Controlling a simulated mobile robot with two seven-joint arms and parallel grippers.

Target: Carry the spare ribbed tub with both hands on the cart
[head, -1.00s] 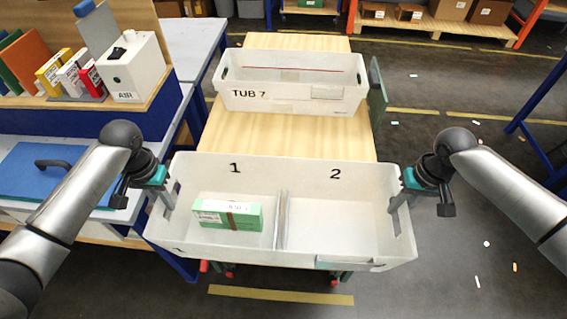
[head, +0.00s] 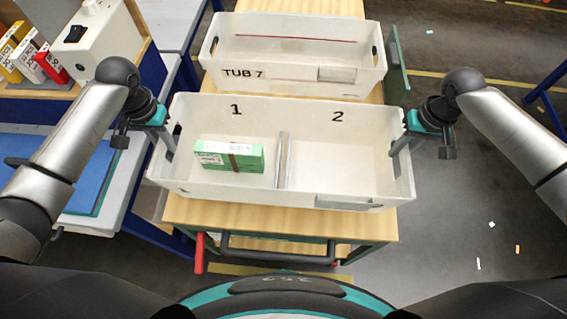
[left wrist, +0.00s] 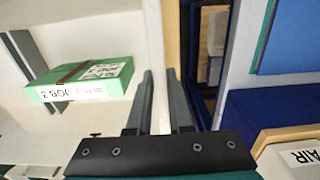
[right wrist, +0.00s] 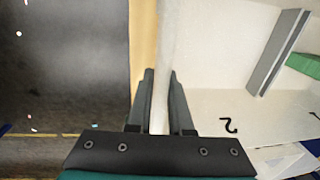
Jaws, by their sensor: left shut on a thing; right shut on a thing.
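A white two-compartment tub (head: 345,165) is held by its two short end walls. It is marked 1 and 2 inside, with a grey divider (head: 282,160) between. A green box (head: 229,155) with a white label lies in compartment 1; compartment 2 is empty. My left gripper (head: 168,146) is shut on the left end wall, seen between its fingers in the left wrist view (left wrist: 157,75). My right gripper (head: 396,146) is shut on the right end wall. The tub looks level over the front of the cart's wooden top (head: 300,222). I cannot tell whether it touches the top.
Another white tub, labelled TUB 7 (head: 293,67), stands further back on the cart, close behind the held tub. A cart handle (head: 275,248) and red lever (head: 199,254) are at the front. A bench (head: 130,190) with a blue mat is close on the left. Floor is open on the right.

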